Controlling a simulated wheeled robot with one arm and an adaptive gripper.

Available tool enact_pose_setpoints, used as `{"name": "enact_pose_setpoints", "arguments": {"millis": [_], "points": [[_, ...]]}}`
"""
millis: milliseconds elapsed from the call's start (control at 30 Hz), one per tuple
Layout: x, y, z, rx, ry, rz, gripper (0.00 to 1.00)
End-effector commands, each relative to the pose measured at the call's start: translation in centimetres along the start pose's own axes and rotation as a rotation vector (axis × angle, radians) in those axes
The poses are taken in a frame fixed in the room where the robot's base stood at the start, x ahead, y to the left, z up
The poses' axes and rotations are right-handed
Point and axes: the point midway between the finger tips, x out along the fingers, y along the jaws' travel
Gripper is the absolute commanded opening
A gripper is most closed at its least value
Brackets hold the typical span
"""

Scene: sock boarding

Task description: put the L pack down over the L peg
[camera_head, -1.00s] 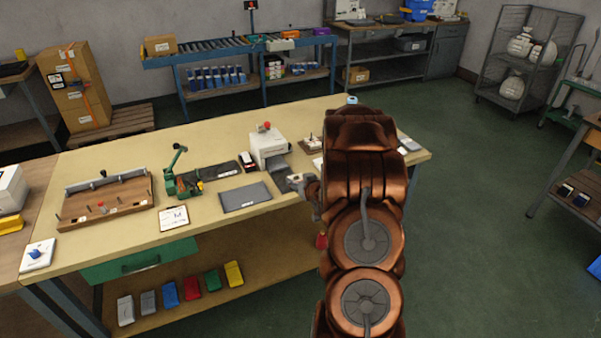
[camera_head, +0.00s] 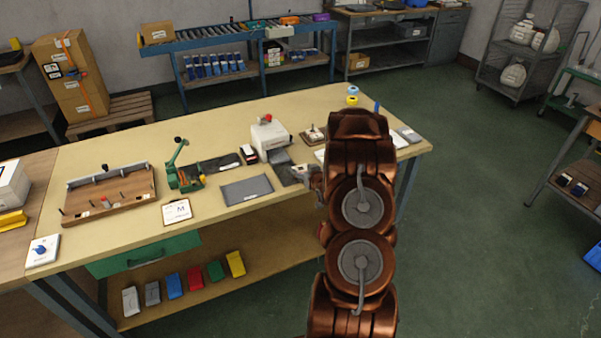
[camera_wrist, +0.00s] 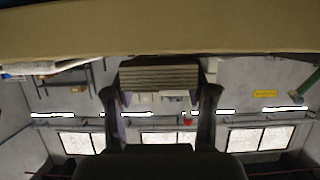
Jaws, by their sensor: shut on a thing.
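My gripper (camera_wrist: 163,100) is shut on a grey layered pack (camera_wrist: 160,76), which sits between its two fingers in the wrist view. In the head view my gripper (camera_head: 310,178) is at the right part of the workbench, partly hidden by my arm. The dark grey pack (camera_head: 287,175) shows just left of it, near the white press. A wooden peg board (camera_head: 130,200) with several upright pegs stands at the far left of the bench, well away from the gripper. Its labels are too small to read, so I cannot tell which is the L peg.
Between gripper and peg board are a grey mat (camera_head: 246,190), a white press (camera_head: 269,137), a green tool (camera_head: 183,172) and a clipboard marked M (camera_head: 176,213). The bench (camera_head: 120,240) is bare in front of the peg board. Coloured packs (camera_head: 195,277) lie on the shelf below.

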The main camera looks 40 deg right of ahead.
Motion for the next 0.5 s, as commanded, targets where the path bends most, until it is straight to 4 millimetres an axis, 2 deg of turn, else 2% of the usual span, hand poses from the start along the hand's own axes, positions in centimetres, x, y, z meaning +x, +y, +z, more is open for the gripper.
{"name": "enact_pose_setpoints", "arguments": {"millis": [367,400,500], "points": [[0.23,-0.16,0.32,-0.001,0.001,-0.002,0.21],[0.21,-0.18,0.27,-0.001,0.001,-0.002,0.57],[0.20,-0.21,0.22,-0.001,0.001,-0.003,0.68]]}}
